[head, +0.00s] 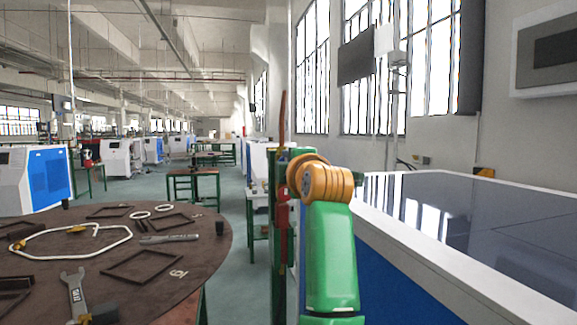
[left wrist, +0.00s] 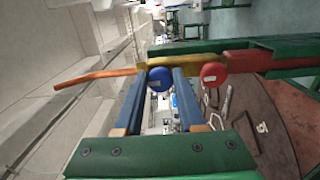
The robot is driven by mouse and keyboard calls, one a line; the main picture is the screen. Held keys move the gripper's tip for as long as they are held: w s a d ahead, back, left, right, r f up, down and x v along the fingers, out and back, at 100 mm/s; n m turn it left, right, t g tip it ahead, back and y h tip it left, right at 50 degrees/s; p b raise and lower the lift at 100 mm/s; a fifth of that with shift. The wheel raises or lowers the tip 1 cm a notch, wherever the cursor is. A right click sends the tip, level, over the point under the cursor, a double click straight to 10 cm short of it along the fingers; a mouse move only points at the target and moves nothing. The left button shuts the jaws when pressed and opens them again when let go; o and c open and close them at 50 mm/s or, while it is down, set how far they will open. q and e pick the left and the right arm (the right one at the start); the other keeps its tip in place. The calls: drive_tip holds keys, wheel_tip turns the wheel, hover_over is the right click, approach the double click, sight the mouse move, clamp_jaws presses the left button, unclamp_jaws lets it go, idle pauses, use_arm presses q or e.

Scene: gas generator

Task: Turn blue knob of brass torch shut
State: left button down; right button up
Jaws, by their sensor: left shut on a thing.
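The brass torch (left wrist: 191,70) runs across the left wrist view, with a yellow body and a long orange tip to the left. In the head view the torch (head: 282,120) stands upright, partly hidden by the green stand and my arm. Its blue knob (left wrist: 159,78) sits between the two blue fingers of my left gripper (left wrist: 160,80), which is shut on it. A red knob (left wrist: 213,73) sits on the torch to the right, outside the fingers. The head view does not clearly show the fingers. My right gripper is not in view.
A green stand (left wrist: 280,50) runs along the torch. A round brown table (head: 190,255) on the left carries a wrench (head: 74,290), dark frames (head: 141,266) and a white loop (head: 70,240). A large blue-and-white machine (head: 420,285) fills the right.

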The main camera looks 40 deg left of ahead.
use_arm(q)
drive_tip(key=c, duration=0.5)
unclamp_jaws()
drive_tip(key=shift+s, duration=0.1)
drive_tip(key=b+v, duration=0.4)
drive_tip(key=v, duration=0.3)
